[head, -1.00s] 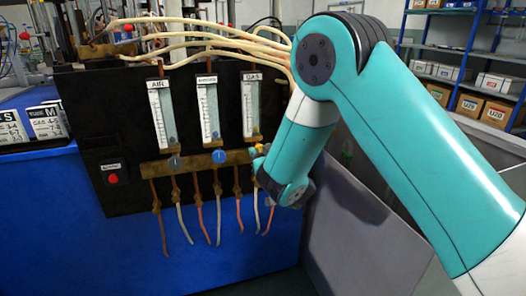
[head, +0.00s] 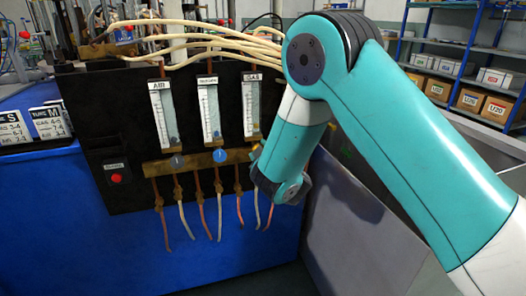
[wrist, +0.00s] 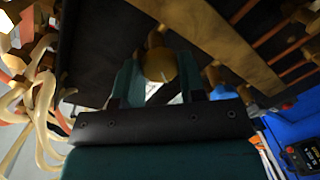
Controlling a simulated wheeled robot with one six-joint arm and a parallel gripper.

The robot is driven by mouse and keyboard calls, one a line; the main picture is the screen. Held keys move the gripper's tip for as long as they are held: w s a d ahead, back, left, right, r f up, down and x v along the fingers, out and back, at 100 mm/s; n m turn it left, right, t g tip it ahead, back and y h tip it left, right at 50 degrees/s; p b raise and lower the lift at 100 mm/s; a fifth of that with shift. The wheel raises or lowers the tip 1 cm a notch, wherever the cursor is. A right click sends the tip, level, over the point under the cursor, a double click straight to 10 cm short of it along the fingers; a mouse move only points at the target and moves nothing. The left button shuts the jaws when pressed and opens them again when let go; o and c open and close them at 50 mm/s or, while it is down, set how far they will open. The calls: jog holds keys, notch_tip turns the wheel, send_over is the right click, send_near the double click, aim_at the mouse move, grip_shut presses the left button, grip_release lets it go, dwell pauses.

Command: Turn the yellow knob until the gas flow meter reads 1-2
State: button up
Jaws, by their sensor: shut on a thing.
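The gas flow meter (head: 253,108) is the right-hand one of three upright glass tubes on the black panel in the head view, marked GAS. Its reading is too small to tell. The yellow knob (wrist: 158,66) shows in the wrist view between the two fingers of my gripper (wrist: 157,73). My gripper is shut on it, one finger on each side. In the head view my arm's lower end is at the right end of the brass bar, below the gas meter, and hides most of the knob and fingers.
The air meter (head: 164,112) and a middle meter (head: 209,110) stand to the left, with a grey knob (head: 177,161) and a blue knob (head: 219,156) below. Hoses hang under the brass bar (head: 200,161). A red button (head: 116,178) is at lower left. A grey panel (head: 355,215) stands at right.

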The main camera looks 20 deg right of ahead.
jog(key=shift+a, duration=0.1)
dwell(0.4)
jog(key=o, duration=0.9)
jog(key=shift+s, duration=0.1)
jog(key=s+d+r+b, duration=0.1)
jog(key=s+b, duration=1.6)
jog(key=b, duration=0.3)
jog(key=shift+r, duration=0.25)
